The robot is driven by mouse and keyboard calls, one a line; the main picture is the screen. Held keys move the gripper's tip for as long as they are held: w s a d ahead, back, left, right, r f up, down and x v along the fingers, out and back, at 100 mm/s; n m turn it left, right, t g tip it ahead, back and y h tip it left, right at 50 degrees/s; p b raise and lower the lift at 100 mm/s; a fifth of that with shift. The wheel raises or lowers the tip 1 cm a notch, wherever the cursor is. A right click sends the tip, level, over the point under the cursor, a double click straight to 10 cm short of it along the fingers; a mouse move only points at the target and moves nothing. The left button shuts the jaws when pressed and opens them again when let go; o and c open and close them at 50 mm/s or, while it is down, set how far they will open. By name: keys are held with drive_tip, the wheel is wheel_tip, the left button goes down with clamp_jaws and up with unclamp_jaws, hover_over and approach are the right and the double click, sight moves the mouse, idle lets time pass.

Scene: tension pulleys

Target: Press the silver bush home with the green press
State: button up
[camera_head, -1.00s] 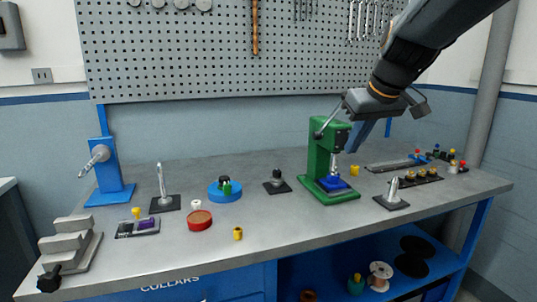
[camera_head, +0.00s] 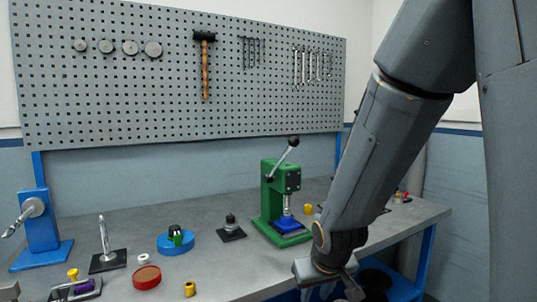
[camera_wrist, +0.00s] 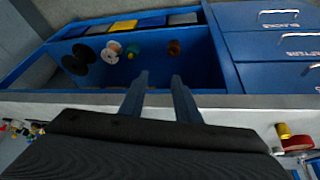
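The green press (camera_head: 270,205) stands on the bench, right of the middle in the head view. Its lever (camera_head: 282,158) slants up to the right and ends in a black knob. A silver upright part (camera_head: 287,206) shows under the press head, above a blue block (camera_head: 287,225) on the press base. I cannot tell whether the silver part is the bush or the ram. My gripper (camera_wrist: 157,82) is open and empty in the wrist view, facing the bench's lower shelf. In the head view my wrist is low, in front of the bench edge, apart from the press.
On the bench stand a blue round holder (camera_head: 175,243), a red disc (camera_head: 147,277), a yellow bush (camera_head: 190,289), a black-based post (camera_head: 231,229) and a blue arbor stand (camera_head: 41,230). The lower shelf holds spools (camera_wrist: 112,48). My arm hides the bench's right part.

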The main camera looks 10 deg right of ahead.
drive_tip(key=w+d+r+t, duration=0.2)
drive_tip(key=w+r+t, duration=0.25)
drive_tip(key=w, duration=0.55)
wheel_tip(320, 180, up, 28)
drive_tip(key=n+t+y+p, duration=0.4)
drive_tip(key=n+t+y, duration=0.3)
drive_tip(key=t+y, duration=0.35)
hover_over(281, 161)
drive_tip(key=shift+s+a+r+g+y, duration=0.15)
drive_tip(key=shift+g+y, duration=0.15)
drive_tip(key=shift+y, duration=0.15)
drive_tip(key=shift+c, duration=0.5)
clamp_jaws()
